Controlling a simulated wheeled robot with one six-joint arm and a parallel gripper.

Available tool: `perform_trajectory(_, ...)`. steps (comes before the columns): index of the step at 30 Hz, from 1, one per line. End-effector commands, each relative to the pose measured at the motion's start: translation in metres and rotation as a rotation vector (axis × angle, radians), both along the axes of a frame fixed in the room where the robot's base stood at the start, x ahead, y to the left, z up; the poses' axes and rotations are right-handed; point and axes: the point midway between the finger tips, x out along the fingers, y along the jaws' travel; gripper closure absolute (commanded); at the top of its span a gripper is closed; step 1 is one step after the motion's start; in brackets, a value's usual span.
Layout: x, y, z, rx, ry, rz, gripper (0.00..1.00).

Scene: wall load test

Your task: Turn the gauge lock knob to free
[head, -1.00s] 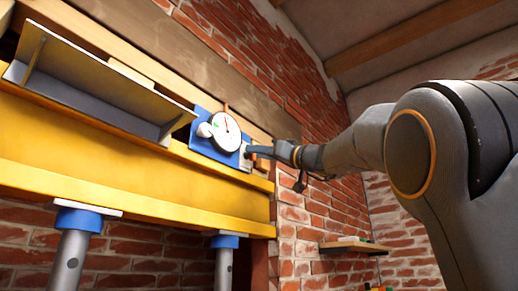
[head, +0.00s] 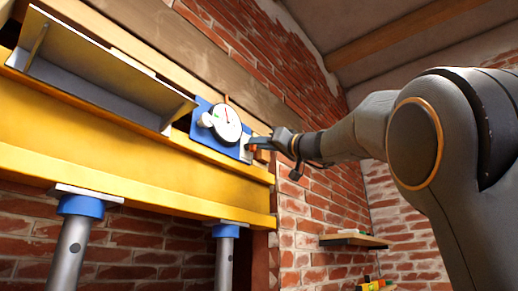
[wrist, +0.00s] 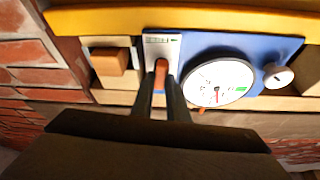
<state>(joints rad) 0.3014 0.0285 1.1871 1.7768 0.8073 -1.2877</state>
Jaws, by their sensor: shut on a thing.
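A white dial gauge (head: 226,123) with a red needle is mounted on a blue plate (head: 201,137) above the yellow beam. The dial also shows in the wrist view (wrist: 218,82), with a round white knob (wrist: 278,76) beside it. My gripper (wrist: 161,90) is shut on this knob, one dark finger on each side. In the head view, my gripper (head: 262,143) is at the blue plate's right end. The knob's exact angle is hard to read.
The yellow beam (head: 120,150) runs close under the gauge, on blue-capped metal props (head: 78,225). A metal angle piece (head: 95,85) lies along the beam's top at left. A wooden block (wrist: 108,62) sits beside the white plate. Brick wall surrounds this; a small shelf (head: 352,240) is at lower right.

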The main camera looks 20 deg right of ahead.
Motion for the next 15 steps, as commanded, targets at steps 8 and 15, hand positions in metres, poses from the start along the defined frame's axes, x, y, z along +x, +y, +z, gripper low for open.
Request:
perform_trajectory(8, -0.0006, 0.0020, -0.0011, 0.192, 0.138, 0.001, 1.00)
perform_trajectory(15, -0.0019, 0.0026, 0.0024, 0.377, 0.274, 0.002, 1.00)
